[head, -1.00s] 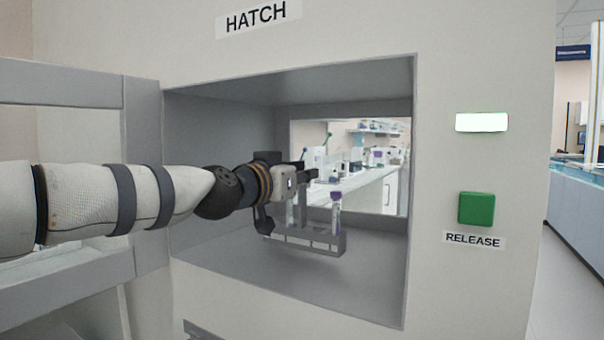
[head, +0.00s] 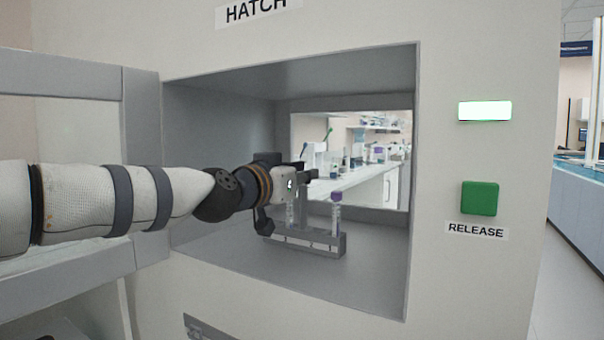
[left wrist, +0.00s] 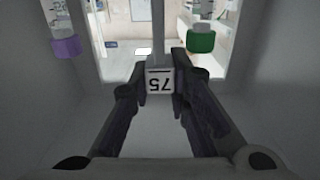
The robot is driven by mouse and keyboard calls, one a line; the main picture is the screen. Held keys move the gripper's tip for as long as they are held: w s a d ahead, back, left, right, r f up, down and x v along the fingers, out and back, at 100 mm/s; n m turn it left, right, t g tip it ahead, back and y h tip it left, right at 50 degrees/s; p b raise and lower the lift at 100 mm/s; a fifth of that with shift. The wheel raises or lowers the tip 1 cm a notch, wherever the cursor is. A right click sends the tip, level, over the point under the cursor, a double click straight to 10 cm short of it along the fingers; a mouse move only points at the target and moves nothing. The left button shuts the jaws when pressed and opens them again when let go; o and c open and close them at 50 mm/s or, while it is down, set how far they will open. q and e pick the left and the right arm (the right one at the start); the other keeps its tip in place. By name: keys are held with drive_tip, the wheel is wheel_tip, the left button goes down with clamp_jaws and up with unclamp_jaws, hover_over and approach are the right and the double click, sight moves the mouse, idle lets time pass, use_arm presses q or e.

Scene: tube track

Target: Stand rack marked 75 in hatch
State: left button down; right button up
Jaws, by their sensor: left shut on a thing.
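The grey tube rack (head: 318,246) is inside the hatch (head: 372,270), low over its floor; I cannot tell whether it touches. It looks upright. A purple-capped tube (head: 337,196) stands at its right end. My left gripper (head: 306,180) reaches in from the left and is shut on the rack's upright handle. In the left wrist view the gripper (left wrist: 160,68) closes around the handle top, whose label (left wrist: 160,80) reads 75. A purple cap (left wrist: 66,46) and a green cap (left wrist: 200,42) show on either side. My right gripper is not in view.
The hatch's back opening (head: 360,145) looks into a bright lab. Its open door (head: 145,200) is at the left, beside my arm. A green RELEASE button (head: 480,198) and a lit white panel (head: 485,111) are on the right wall. The hatch floor right of the rack is clear.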

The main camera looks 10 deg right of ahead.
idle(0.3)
use_arm(q)
drive_tip(key=c, duration=1.4)
unclamp_jaws()
drive_tip(key=shift+c, duration=0.2)
drive_tip(key=shift+s, duration=0.1)
drive_tip(key=v, duration=1.2)
